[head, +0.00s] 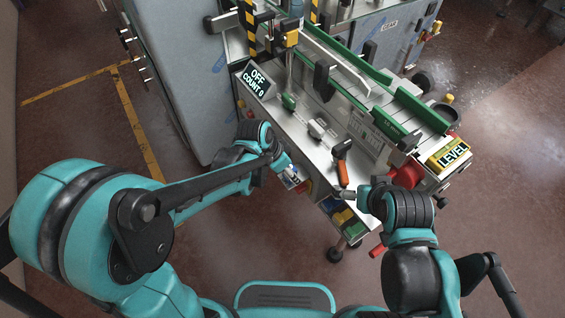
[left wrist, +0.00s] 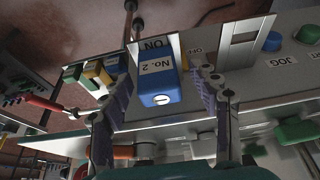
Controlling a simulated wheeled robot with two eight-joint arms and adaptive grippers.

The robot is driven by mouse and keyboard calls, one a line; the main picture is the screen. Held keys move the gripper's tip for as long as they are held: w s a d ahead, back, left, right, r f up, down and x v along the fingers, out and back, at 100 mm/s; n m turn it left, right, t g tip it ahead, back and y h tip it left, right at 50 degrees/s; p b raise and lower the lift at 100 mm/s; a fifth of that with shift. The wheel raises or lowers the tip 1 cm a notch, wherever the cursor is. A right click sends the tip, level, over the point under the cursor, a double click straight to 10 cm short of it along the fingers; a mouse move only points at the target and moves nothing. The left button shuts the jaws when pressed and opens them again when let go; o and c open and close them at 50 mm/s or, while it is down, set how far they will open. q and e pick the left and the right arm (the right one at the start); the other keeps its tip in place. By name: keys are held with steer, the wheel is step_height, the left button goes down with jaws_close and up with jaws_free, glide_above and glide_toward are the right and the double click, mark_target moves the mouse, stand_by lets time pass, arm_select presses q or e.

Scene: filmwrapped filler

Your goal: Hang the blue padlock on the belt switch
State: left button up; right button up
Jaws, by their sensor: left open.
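The blue padlock (left wrist: 160,88), labelled "No. 2" and with a keyhole in its end, is at the front panel in the left wrist view. The belt switch plate (left wrist: 160,48), with "ON" and "OFF" labels, is behind it. The padlock's shackle is hidden, so I cannot tell whether it is through the switch. My left gripper (head: 286,168) is open, with one finger on each side of the padlock and visible gaps beside it. My right gripper (head: 362,196) is near the orange handle at the machine's front edge; its fingers are too small to read.
A blue button (left wrist: 272,41) and a "JOG" label are beside the switch. The "OFF COUNT 0" display (head: 256,80) and "LEVEL" display (head: 448,153) flank the bench. Open floor lies left of the machine.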

arm_select(q)
steer(key=v, duration=1.1)
steer(key=s+a+n+t+y, duration=0.3)
steer(key=s+a+n, duration=0.6)
steer(key=a, duration=0.5)
steer(key=shift+r+n+t+y, duration=0.2)
steer(key=shift+n+t+y, duration=0.2)
steer(key=shift+n+t, duration=0.4)
steer(key=shift+s, duration=0.15)
